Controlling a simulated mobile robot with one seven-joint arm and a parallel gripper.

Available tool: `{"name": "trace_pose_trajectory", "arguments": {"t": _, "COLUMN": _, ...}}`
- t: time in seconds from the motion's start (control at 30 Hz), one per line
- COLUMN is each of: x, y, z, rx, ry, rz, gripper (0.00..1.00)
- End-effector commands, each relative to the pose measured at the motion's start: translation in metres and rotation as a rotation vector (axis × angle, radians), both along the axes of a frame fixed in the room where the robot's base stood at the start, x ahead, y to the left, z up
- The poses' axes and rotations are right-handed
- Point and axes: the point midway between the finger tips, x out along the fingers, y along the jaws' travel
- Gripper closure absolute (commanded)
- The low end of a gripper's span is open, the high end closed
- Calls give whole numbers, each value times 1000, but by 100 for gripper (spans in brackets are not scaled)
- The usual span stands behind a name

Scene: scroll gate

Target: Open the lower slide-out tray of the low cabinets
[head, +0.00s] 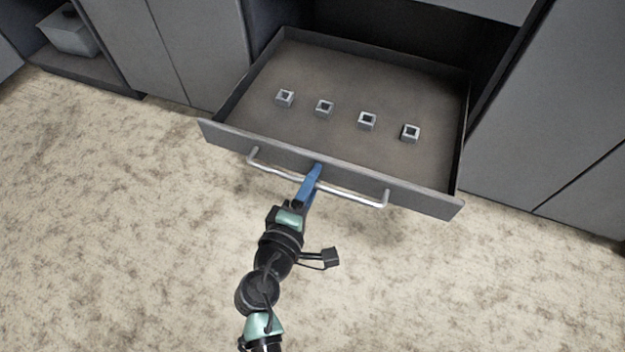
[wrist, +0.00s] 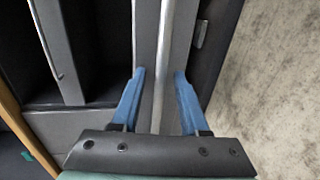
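The lower slide-out tray (head: 345,65) is pulled well out of the low cabinet in the head view. Its grey front panel (head: 420,198) carries a silver bar handle (head: 350,193). My gripper (head: 318,172) is at the middle of this handle, with its blue fingers at the bar. In the wrist view, the handle bar (wrist: 163,60) runs between the two blue fingers of my gripper (wrist: 160,73). The fingers are apart, with a gap on each side of the bar.
Several small square grey pieces, including one at the right (head: 411,133), stand in a row in the tray. Closed grey cabinet doors (head: 560,110) flank it. A grey box (head: 70,35) sits in an open bay at left. The mottled beige floor (head: 120,230) is clear.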

Motion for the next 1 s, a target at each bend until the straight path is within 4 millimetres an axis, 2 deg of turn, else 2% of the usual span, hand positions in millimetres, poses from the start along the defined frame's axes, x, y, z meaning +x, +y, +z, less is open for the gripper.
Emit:
{"name": "trace_pose_trajectory", "arguments": {"t": 0.17, "x": -1, "y": 0, "z": 1, "rx": 0, "ry": 0, "rz": -1, "gripper": 56}}
{"name": "trace_pose_trajectory", "arguments": {"t": 0.27, "x": -8, "y": 3, "z": 3, "rx": -1, "ry": 1, "rz": 0, "gripper": 56}}
{"name": "trace_pose_trajectory", "arguments": {"t": 0.37, "x": -23, "y": 7, "z": 7, "rx": -1, "ry": 2, "rz": 1, "gripper": 56}}
{"name": "trace_pose_trajectory", "arguments": {"t": 0.7, "x": -93, "y": 30, "z": 22, "rx": 0, "ry": 4, "rz": 3, "gripper": 56}}
{"name": "trace_pose_trajectory", "arguments": {"t": 0.83, "x": -110, "y": 36, "z": 25, "rx": -1, "ry": 2, "rz": 2, "gripper": 56}}
{"name": "trace_pose_trajectory", "arguments": {"t": 1.0, "x": -120, "y": 39, "z": 26, "rx": 0, "ry": -1, "rz": 1, "gripper": 56}}
